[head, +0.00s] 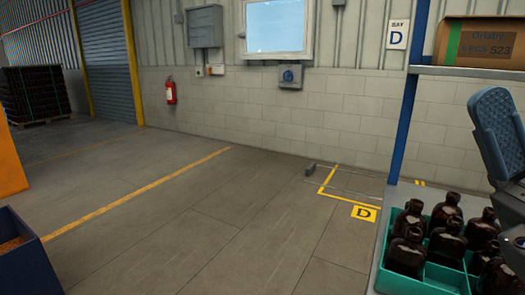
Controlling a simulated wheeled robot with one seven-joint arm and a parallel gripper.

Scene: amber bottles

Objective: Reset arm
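Several dark amber bottles (447,240) stand upright in a green divided crate (445,277) at the lower right. The crate rests on a grey surface (396,200) and is cut off by the picture's edge.
A shelf (465,73) holds a cardboard box (477,43) beside a blue post (408,110). A dark blue bin (28,262) stands lower left. The middle floor (200,215) is clear.

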